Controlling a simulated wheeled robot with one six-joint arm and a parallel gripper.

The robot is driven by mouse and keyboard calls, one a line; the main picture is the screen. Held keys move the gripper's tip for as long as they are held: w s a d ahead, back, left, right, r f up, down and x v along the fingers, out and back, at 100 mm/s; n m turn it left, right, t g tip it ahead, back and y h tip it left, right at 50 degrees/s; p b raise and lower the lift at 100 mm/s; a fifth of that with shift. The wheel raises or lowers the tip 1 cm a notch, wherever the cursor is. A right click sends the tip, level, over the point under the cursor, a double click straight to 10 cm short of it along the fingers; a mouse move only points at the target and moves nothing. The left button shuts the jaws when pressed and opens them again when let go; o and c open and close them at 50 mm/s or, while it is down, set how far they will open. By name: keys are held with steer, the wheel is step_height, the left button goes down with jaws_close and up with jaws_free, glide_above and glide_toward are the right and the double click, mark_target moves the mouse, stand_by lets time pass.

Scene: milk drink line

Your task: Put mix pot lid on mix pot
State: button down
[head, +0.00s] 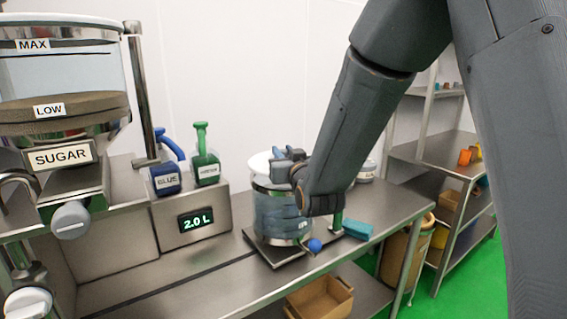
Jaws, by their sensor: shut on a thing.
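The mix pot (270,213) is a clear, metal-banded cylinder standing on a dark base plate on the steel table. The mix pot lid (260,164) is a pale disc at the top of the pot. My gripper (286,160) is over the pot's top and is shut on the lid, near its middle. My forearm and wrist hide the right side of the pot and part of the lid. I cannot tell whether the lid rests fully on the rim or is slightly above it.
A sugar dispenser (62,110) stands at the left. Blue (166,172) and green (206,166) handled items sit on a steel box reading 2.0 L (196,219). A blue ball (314,245) and a teal block (357,230) are near the pot. A cardboard box (320,299) is below.

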steer(key=shift+f, duration=1.55)
steer(key=shift+d, duration=0.1)
steer(key=shift+f, duration=0.15)
steer(key=c, duration=1.5)
jaws_free()
